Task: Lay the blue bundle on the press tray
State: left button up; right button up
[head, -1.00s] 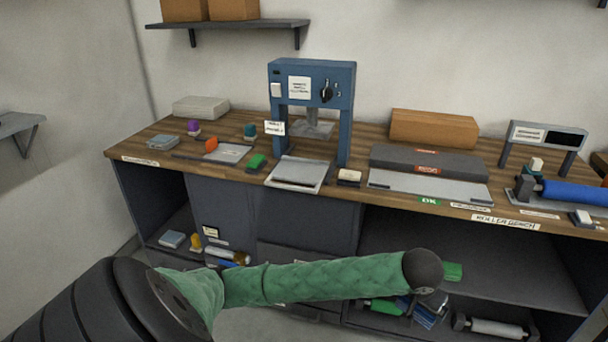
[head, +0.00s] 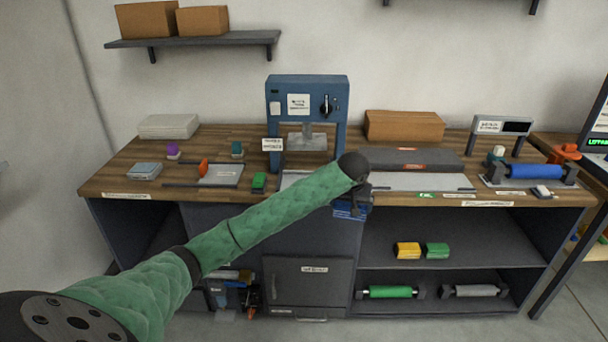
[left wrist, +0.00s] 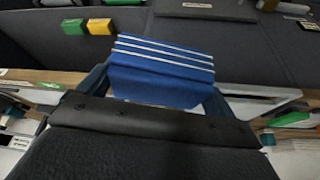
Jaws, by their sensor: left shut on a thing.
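The blue bundle (left wrist: 165,70), with white stripes across it, is held between the fingers of my left gripper (left wrist: 160,95). In the head view the blue bundle (head: 350,209) hangs under my left gripper (head: 358,190), in front of the bench edge and just right of the press. The blue press (head: 307,95) stands on the bench. Its pale press tray (head: 289,180) lies at the bench front and is mostly hidden behind my green-sleeved left arm. My right gripper is not in view.
A green block (head: 259,182) lies left of the tray. A long grey plate (head: 415,181) lies to the right. Yellow (head: 407,250) and green (head: 437,250) bundles sit on the shelf below, with rollers under them. A blue roller (head: 535,171) is at the right end.

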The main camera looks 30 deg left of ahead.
pick_arm(q)
jog(key=w+a+r+n+p, duration=0.2)
jog(key=w+a+r+p, duration=0.3)
jog(key=w+a+r, duration=0.55)
jog(key=y+p, duration=0.1)
jog(key=p, duration=0.3)
send_near(306, 174)
jog(key=shift+s+d+f+n, duration=0.3)
jog(key=shift+s+d+f, duration=0.3)
jog(key=shift+s, duration=0.2)
jog(key=shift+f+p, duration=1)
jog(key=shift+f, duration=1)
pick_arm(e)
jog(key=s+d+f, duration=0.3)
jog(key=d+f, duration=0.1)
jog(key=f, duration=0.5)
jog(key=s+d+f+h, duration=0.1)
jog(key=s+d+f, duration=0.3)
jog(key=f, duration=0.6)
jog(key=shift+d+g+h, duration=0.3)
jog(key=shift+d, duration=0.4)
pick_arm(q)
jog(key=shift+f, duration=0.1)
jog(key=o, duration=0.8)
jog(key=shift+c, duration=0.2)
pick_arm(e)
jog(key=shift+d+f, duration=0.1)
